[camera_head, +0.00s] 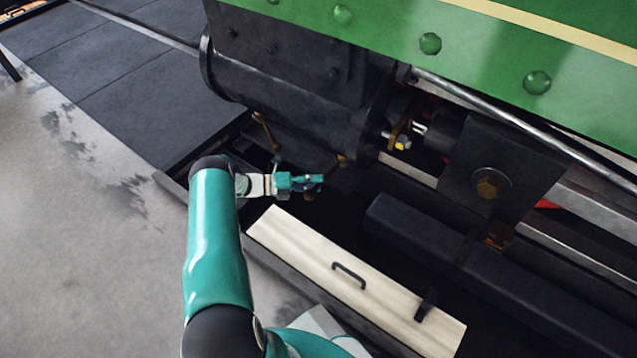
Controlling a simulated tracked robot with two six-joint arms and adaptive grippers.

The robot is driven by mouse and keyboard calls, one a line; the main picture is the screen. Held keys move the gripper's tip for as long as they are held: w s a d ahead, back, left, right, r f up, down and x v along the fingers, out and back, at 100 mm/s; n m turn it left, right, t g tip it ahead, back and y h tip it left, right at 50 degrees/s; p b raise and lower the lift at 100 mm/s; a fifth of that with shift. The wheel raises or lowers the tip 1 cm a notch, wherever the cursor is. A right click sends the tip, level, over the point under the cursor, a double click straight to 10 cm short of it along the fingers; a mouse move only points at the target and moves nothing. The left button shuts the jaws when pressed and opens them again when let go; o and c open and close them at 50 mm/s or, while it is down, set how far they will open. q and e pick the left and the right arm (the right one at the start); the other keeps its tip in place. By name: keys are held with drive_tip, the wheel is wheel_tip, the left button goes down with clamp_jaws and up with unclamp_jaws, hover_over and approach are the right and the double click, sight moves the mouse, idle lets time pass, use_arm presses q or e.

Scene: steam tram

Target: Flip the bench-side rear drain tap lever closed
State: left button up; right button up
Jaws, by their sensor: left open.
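Two small brass drain taps show under the black cylinder (290,75) of the green tram. One tap (265,130) has a thin brass lever slanting down at the left end. The other tap (341,161) is at the right end, close above my left gripper (318,180). My left gripper is small, teal and open, and it points right, just below this right tap. I cannot tell whether it touches the lever, and the lever's exact position is hard to make out in the dark. My right gripper is not in view.
A long box with a pale wooden lid (310,250) and black handles lies just below my gripper. A black beam (450,250) runs to its right. Rods and a dark bracket (500,170) stand at the right. Grey floor (80,220) is clear at the left.

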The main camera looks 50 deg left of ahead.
use_arm(q)
drive_tip(key=v, duration=1)
drive_tip(key=shift+s+a+f, duration=0.1)
drive_tip(key=shift+s, duration=0.05)
